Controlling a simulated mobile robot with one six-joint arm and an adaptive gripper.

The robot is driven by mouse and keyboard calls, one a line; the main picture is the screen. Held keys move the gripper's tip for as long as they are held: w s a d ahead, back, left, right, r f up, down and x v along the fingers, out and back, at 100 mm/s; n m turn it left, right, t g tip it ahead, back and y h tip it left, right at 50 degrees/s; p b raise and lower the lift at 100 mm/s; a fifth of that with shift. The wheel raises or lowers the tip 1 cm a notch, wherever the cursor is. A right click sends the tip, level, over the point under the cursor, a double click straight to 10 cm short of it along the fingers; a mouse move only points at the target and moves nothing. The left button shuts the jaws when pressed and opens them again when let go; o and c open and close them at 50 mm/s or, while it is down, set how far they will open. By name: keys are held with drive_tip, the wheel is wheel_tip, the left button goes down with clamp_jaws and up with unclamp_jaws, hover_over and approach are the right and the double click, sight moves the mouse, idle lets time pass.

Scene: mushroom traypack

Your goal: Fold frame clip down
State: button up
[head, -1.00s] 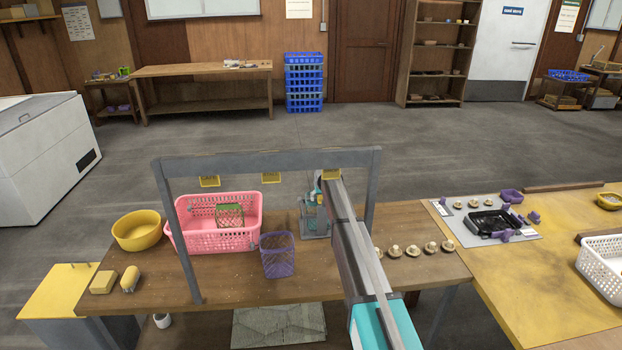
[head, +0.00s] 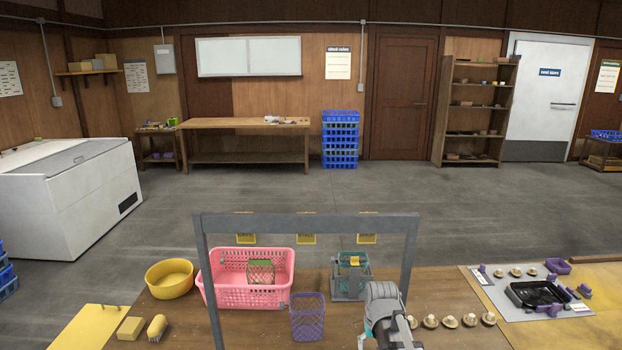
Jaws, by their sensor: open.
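A black tray-like frame (head: 530,296) lies on a grey board (head: 492,294) at the right of the work surface. Small purple pieces (head: 548,310) sit at its edges; they may be clips, but they are too small to tell whether any is up or folded. A larger purple piece (head: 557,266) lies at the board's back edge. Part of my arm, grey and teal, shows at the bottom centre, left of the board and well apart from it. My gripper's fingers are not visible.
A grey overhead frame (head: 300,224) with yellow tags spans the brown table. Under or near it are a yellow bowl (head: 169,279), a pink basket (head: 222,294), a purple basket (head: 307,318) and a grey-teal stand (head: 350,277). Several mushrooms (head: 449,321) line the table.

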drive_tip(key=s, duration=1)
drive_tip(key=shift+g, duration=0.4)
drive_tip(key=shift+r, duration=0.1)
idle(0.3)
